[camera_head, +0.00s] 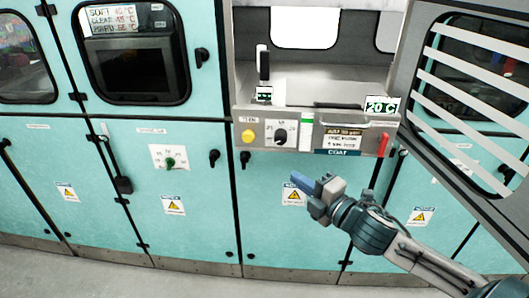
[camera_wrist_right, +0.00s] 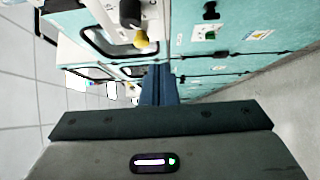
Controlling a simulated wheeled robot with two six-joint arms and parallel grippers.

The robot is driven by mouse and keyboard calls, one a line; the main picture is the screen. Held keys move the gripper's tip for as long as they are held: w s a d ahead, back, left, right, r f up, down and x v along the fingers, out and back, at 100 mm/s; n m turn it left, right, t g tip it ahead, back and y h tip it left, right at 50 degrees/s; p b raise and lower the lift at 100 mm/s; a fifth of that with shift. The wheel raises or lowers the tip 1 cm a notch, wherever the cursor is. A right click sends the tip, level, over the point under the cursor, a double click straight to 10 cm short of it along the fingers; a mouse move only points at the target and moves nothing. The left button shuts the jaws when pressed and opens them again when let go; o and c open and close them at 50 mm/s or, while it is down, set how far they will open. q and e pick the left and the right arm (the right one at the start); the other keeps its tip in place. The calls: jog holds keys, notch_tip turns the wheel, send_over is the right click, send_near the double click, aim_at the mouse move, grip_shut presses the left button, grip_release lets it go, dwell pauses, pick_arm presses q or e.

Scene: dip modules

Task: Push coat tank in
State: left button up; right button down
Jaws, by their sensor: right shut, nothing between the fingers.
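The coat tank is a grey metal unit with a front panel (camera_head: 219,130) marked COAT, right of centre in the head view. It appears to jut out from its bay in the teal cabinet row. Its front carries a yellow button (camera_head: 249,136), a black dial (camera_head: 281,134), a red handle (camera_head: 383,145) and a green 20 C display (camera_head: 382,106). My right gripper (camera_head: 304,186) is below and in front of this panel, apart from it, with its blue fingers shut and empty. The fingers also show in the right wrist view (camera_wrist_right: 159,86). My left gripper is out of view.
Teal cabinet doors (camera_head: 180,225) with black handles line the wall. Grey floor (camera_head: 70,272) lies open in front.

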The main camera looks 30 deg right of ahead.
jog(key=w, duration=0.1)
jog(key=p, duration=0.1)
send_near(265, 146)
jog(key=w+a, duration=0.2)
jog(key=a, duration=0.2)
jog(key=w+d+p, duration=0.1)
jog(key=w+d, duration=0.1)
jog(key=w, duration=0.1)
jog(key=shift+w+r+p, duration=0.1)
jog(key=shift+r+p, duration=0.05)
jog(key=shift+p, duration=0.25)
jog(key=shift+w+d, duration=0.3)
